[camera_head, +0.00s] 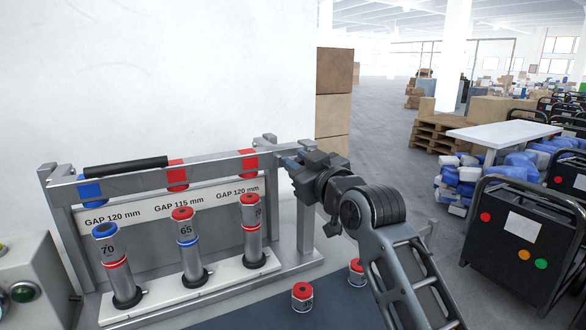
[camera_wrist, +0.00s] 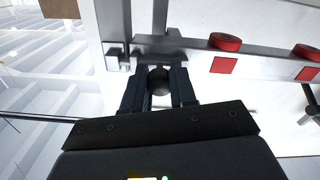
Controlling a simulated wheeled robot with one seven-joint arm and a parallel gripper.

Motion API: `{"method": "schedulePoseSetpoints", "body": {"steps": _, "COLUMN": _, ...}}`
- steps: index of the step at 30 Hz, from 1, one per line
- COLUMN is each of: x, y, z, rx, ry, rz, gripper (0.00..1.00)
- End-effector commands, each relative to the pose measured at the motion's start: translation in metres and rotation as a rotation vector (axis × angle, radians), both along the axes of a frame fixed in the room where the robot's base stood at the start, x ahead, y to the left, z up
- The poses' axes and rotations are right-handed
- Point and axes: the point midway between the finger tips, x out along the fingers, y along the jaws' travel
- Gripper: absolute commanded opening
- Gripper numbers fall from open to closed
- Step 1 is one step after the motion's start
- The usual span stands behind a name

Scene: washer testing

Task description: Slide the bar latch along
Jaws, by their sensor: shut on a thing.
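My gripper (camera_head: 288,162) is at the right end of the grey top rail (camera_head: 217,168) of a metal test frame. In the wrist view, my gripper's two fingers (camera_wrist: 158,88) are closed on either side of a dark round knob (camera_wrist: 159,76), which I take to be the bar latch's knob. The knob sits in front of a grey metal block (camera_wrist: 158,44) at the end of the rail. In the head view my gripper hides the knob. How far the latch has slid cannot be told.
Red and blue markers and a black handle (camera_head: 126,167) are on the rail. Below, several numbered cylinders stand on a white base (camera_head: 190,290). Two loose red-topped pieces (camera_head: 302,296) are on the dark mat (camera_head: 250,314). A white wall (camera_head: 160,70) stands behind.

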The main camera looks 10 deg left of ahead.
Motion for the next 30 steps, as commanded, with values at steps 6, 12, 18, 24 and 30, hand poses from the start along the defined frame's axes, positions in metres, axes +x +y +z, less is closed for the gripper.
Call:
{"method": "schedulePoseSetpoints", "body": {"steps": 6, "x": 0.011, "y": -0.017, "z": -0.001, "rx": 0.0, "ry": 0.0, "rz": -0.001, "gripper": 0.0}}
{"method": "schedulePoseSetpoints", "body": {"steps": 12, "x": 0.012, "y": -0.018, "z": 0.0, "rx": 0.0, "ry": 0.0, "rz": -0.003, "gripper": 0.0}}
{"method": "schedulePoseSetpoints", "body": {"steps": 18, "x": 0.012, "y": -0.018, "z": 0.0, "rx": 0.0, "ry": 0.0, "rz": -0.003, "gripper": 0.44}}
{"method": "schedulePoseSetpoints", "body": {"steps": 24, "x": 0.011, "y": -0.017, "z": 0.0, "rx": -0.001, "ry": -0.001, "rz": -0.001, "gripper": 0.52}}
{"method": "schedulePoseSetpoints", "body": {"steps": 30, "x": 0.008, "y": -0.019, "z": 0.0, "rx": 0.0, "ry": -0.002, "rz": -0.001, "gripper": 0.52}}
